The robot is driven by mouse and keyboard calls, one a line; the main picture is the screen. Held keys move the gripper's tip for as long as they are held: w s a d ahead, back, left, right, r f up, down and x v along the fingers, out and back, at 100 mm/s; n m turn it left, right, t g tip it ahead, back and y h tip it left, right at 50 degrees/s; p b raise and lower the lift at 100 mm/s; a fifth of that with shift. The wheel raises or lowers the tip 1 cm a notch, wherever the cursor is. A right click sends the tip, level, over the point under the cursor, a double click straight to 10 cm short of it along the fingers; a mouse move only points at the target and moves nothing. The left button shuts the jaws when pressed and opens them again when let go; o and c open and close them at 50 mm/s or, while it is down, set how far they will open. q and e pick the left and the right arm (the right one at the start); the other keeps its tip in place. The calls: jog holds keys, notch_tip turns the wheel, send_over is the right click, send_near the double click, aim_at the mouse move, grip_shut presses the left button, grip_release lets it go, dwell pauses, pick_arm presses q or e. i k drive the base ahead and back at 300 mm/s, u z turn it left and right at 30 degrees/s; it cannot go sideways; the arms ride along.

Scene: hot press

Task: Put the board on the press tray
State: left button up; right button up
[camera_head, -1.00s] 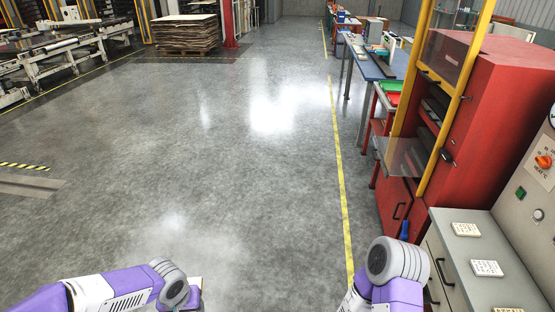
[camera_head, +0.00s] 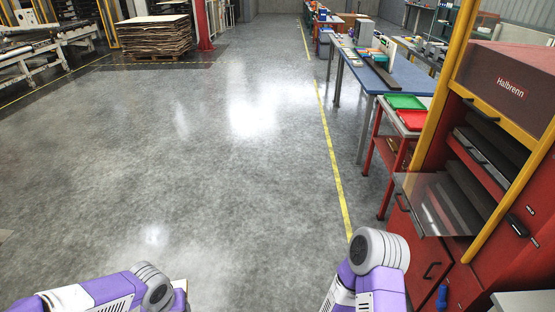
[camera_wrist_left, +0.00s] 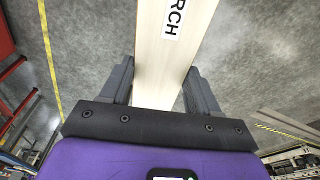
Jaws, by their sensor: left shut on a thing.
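The board (camera_wrist_left: 160,85) is pale wood with a white label, on which the letters "RCH" show. My left gripper (camera_wrist_left: 160,66) is shut on it, with one finger on each side; its far end is out of the left wrist view. In the head view only a small pale edge shows beside my left wrist at the bottom. The red press (camera_head: 497,75), marked "Halbrenn", stands at the right with dark plates in its open front. I cannot tell which plate is the tray. My right gripper is out of view; only its arm shows.
A clear panel (camera_head: 437,205) with a handle juts from the press front. Yellow posts (camera_head: 440,85) frame the press. A red bench with green (camera_head: 406,101) and red trays stands beyond, then a blue table (camera_head: 385,75). Open grey floor (camera_head: 220,170) lies ahead.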

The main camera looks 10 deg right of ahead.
aim_at(432, 197)
jog(key=z, duration=0.25)
jog(key=i, duration=1.65)
jog(key=z, duration=1.55)
jog(key=i, duration=0.95)
jog(key=z, duration=1.45)
jog(key=i, duration=1.1)
jog(key=z, duration=0.1)
